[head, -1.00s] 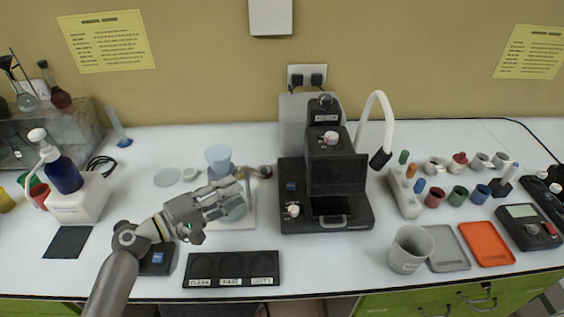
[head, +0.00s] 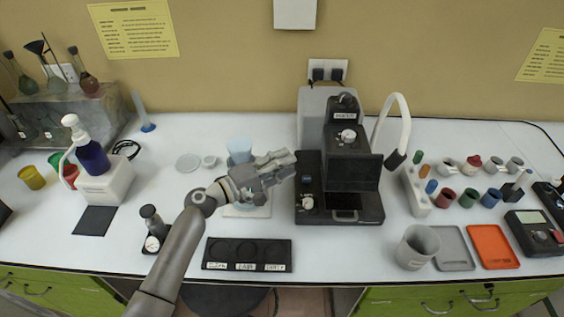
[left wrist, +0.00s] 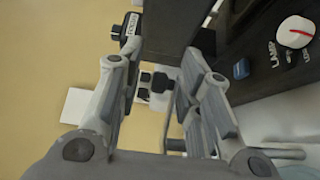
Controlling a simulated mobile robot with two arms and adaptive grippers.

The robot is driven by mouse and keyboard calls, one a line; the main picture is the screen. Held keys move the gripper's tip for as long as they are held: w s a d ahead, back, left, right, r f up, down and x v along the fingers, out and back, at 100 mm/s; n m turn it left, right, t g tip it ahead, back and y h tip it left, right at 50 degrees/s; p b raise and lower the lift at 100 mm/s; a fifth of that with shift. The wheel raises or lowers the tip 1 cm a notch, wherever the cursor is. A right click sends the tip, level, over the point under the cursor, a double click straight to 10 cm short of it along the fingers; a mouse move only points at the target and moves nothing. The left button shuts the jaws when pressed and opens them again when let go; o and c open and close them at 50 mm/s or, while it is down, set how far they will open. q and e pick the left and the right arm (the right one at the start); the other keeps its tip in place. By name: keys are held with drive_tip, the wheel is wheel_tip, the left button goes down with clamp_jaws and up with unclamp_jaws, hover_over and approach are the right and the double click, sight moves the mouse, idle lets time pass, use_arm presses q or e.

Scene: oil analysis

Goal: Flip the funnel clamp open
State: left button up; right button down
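The pale blue funnel (head: 240,149) stands upright over a pale stand whose base (head: 250,210) shows below my left gripper in the head view. The clamp beside the funnel is hidden behind my left gripper (head: 290,165), and I cannot tell its state. The gripper is just right of and in front of the funnel, with its tips close to the left side of the black machine (head: 352,172). In the left wrist view the two fingers of the gripper (left wrist: 150,85) are apart with nothing gripped between them. A thin metal rod (left wrist: 285,153) shows at lower right there. My right gripper is not in view.
A grey beaker (head: 415,247) and an orange tray (head: 493,247) are at the right. A pump bottle (head: 92,157) stands at the left.

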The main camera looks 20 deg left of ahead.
use_arm(q)
clamp_jaws()
drive_tip(key=n+y, duration=0.1)
drive_tip(key=w+n+t+y, duration=0.1)
drive_tip(key=t+y+p, duration=0.1)
drive_tip(key=shift+w+r+n+y, duration=0.25)
drive_tip(key=shift+r+n+y, duration=0.05)
drive_tip(key=shift+n+y, duration=0.1)
drive_tip(key=shift+c, duration=0.2)
unclamp_jaws()
drive_tip(key=shift+o, duration=0.2)
drive_tip(key=shift+s+d+f, duration=0.1)
drive_tip(key=shift+f, duration=0.1)
